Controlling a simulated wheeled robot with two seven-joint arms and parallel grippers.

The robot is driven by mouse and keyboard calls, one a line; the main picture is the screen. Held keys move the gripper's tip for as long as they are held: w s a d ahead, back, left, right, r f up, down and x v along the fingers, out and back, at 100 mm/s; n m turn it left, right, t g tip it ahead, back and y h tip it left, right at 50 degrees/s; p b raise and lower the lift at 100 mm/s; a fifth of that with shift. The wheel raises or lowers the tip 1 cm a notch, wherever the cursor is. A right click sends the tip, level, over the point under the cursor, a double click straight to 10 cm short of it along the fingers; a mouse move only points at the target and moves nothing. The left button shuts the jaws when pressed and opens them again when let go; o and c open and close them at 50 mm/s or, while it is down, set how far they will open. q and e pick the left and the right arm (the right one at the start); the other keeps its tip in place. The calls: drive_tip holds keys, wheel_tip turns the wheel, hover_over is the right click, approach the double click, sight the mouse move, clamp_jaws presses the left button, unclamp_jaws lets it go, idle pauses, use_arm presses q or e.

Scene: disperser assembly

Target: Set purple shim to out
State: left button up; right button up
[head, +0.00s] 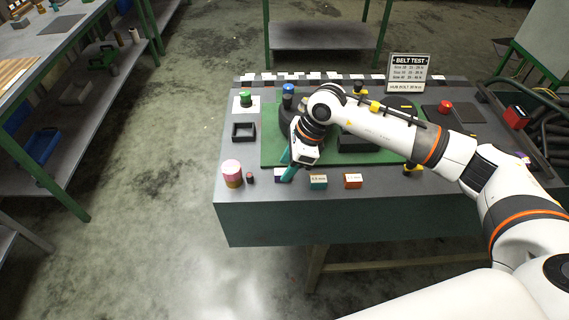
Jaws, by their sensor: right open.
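The purple shim (278,175) is a small block with a white top near the front edge of the table. It is partly hidden by my right gripper. My right gripper (286,167) has teal fingers and reaches in from the right, pointing down at the purple shim. It is open; whether its fingers touch the shim or straddle it I cannot tell. My left gripper is out of view. No place clearly marked "out" can be read.
A teal labelled block (318,182) and an orange-red one (353,181) stand right of the purple shim. A pink-topped cylinder (232,173) and a small dark red peg (250,177) stand left. A black square tray (243,132) lies behind. A belt test sign (408,73) stands at the back.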

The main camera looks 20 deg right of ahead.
drive_tip(key=shift+x, duration=0.75)
drive_tip(key=shift+s+a+f, duration=0.1)
drive_tip(key=shift+a+f, duration=0.05)
drive_tip(key=shift+f, duration=0.15)
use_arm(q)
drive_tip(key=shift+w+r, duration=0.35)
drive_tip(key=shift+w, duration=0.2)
use_arm(e)
clamp_jaws()
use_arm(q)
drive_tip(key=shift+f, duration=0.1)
